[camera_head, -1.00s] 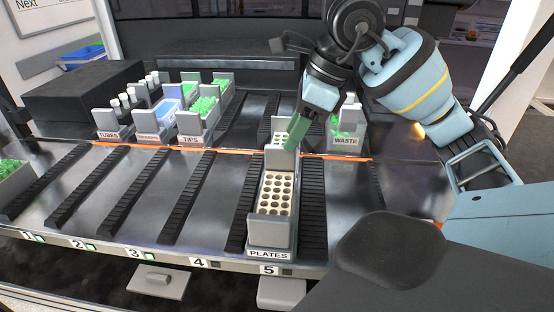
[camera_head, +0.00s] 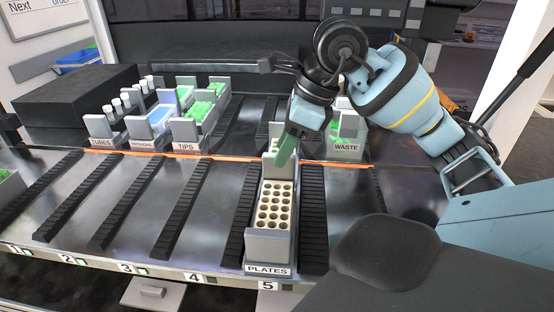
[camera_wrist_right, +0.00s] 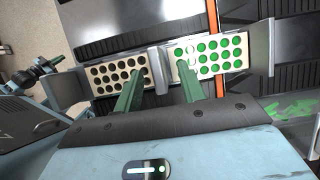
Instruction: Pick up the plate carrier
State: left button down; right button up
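The plate carrier (camera_head: 268,246) is a long grey holder labelled PLATES, standing in the track above number 5. A cream plate with dark round wells (camera_head: 274,206) sits in its near section. The right wrist view shows this plate (camera_wrist_right: 118,76) and a second plate with green wells (camera_wrist_right: 222,54), with the carrier's grey middle divider (camera_wrist_right: 158,72) between them. My right gripper (camera_head: 284,152) points down at the divider. In the right wrist view its green fingers (camera_wrist_right: 160,72) are apart, one on each side of the divider; contact cannot be told. My left gripper is out of view.
Carriers labelled TUBES (camera_head: 102,143), TIPS (camera_head: 187,147) and a blue-topped one between them stand at the back left. A WASTE carrier (camera_head: 346,146) stands behind to the right. Empty tracks lie left of the plate carrier. A black box (camera_head: 75,92) stands far left.

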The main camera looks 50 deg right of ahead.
aim_at(278, 180)
jog(key=x, duration=0.4)
jog(key=shift+a+f, duration=0.15)
jog(key=shift+f, duration=0.05)
grip_shut()
jog(key=shift+r, duration=0.1)
